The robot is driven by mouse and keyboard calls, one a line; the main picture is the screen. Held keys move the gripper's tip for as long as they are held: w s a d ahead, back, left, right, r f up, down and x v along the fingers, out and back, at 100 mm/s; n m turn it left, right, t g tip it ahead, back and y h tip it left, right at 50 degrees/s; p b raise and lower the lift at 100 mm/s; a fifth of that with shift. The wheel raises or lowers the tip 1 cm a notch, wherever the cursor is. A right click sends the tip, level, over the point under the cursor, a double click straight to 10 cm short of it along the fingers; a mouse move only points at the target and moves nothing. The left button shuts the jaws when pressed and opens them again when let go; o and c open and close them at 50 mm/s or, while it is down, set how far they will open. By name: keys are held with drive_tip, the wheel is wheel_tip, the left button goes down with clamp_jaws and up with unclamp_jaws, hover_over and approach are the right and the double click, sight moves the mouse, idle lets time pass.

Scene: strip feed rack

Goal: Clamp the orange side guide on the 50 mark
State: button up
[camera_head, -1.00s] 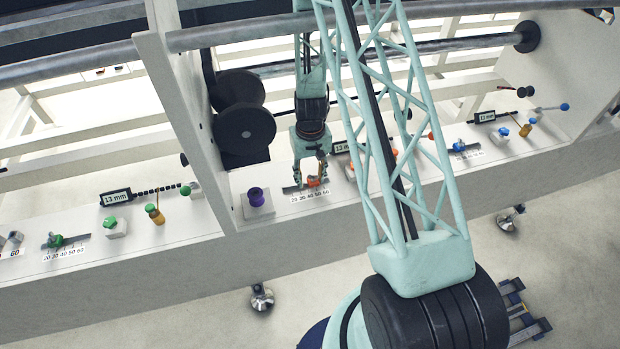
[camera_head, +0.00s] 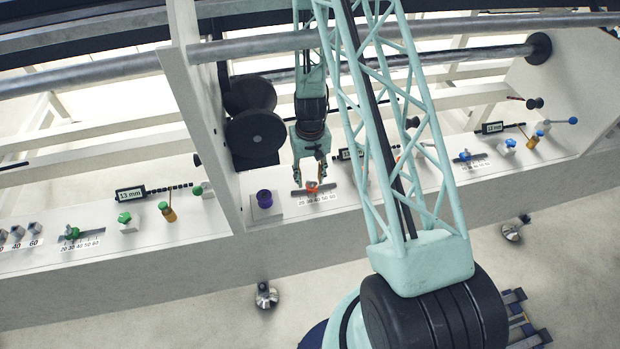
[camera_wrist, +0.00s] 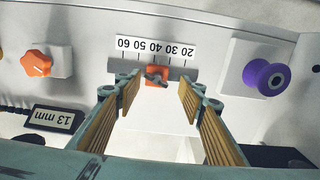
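The scale strip (camera_wrist: 155,47) reads 20 to 60, upside down in the wrist view, with 20 at the right. My gripper (camera_wrist: 159,94) is open and empty. Its fingers, with ribbed tan pads, stand apart, with the guide in the gap between them, beyond the tips. In the head view my gripper (camera_head: 310,178) hangs just above the guide.
In the wrist view an orange knob (camera_wrist: 37,64) and a 13 mm display (camera_wrist: 53,117) are at left, and a purple spool-shaped knob (camera_wrist: 266,77) is at right. A white upright panel (camera_head: 205,120) and black discs (camera_head: 256,133) stand left of the arm.

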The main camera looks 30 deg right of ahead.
drive_tip(key=w+a+r+n+p, duration=0.1)
drive_tip(key=r+p, duration=0.3)
drive_tip(key=r, duration=0.8)
drive_tip(key=w+a+r+n+p, duration=0.2)
drive_tip(key=w+a+r+p, duration=0.2)
drive_tip(key=r, duration=0.8)
drive_tip(key=shift+w, duration=0.2)
idle(1.1)
